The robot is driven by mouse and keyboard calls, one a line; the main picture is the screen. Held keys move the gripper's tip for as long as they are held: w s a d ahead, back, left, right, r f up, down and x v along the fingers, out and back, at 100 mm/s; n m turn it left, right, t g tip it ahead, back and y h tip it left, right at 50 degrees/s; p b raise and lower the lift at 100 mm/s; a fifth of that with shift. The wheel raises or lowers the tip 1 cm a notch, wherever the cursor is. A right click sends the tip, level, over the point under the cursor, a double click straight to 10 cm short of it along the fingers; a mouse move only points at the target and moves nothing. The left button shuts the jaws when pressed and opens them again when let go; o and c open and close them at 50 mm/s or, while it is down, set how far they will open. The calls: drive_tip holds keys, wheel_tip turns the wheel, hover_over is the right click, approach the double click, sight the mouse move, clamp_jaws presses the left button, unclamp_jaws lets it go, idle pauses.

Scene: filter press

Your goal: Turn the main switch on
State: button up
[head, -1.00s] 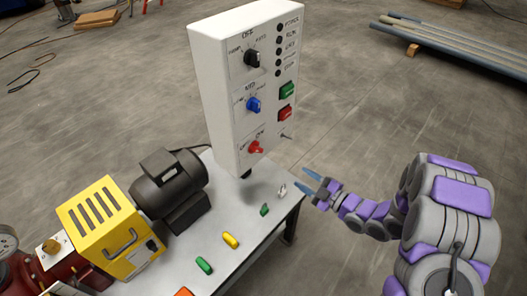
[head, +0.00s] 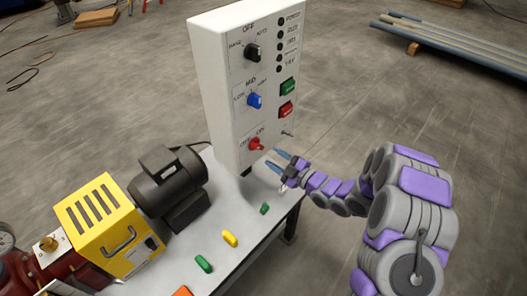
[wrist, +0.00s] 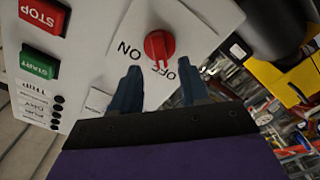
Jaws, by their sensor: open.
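The main switch is a red rotary knob (head: 255,144) low on the front of the white control box, with OFF and ON labels beside it. In the wrist view the red knob (wrist: 160,45) lies just ahead of and between my two blue fingertips, and the labels appear upside down. My gripper (head: 278,159) is open and empty, close to the right of the knob in the head view. In the wrist view my gripper (wrist: 160,75) shows both fingers apart, not closed on the knob.
The control box (head: 218,95) also carries a black knob (head: 252,52), a blue knob (head: 255,100), a green button (head: 288,87) and a red button (head: 286,110). The table (head: 235,205) holds a motor (head: 167,180) and loose coloured handles.

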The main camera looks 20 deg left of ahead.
sight(260, 149)
drive_tip(key=shift+b+x, duration=0.4)
drive_tip(key=shift+x, duration=2.5)
clamp_jaws()
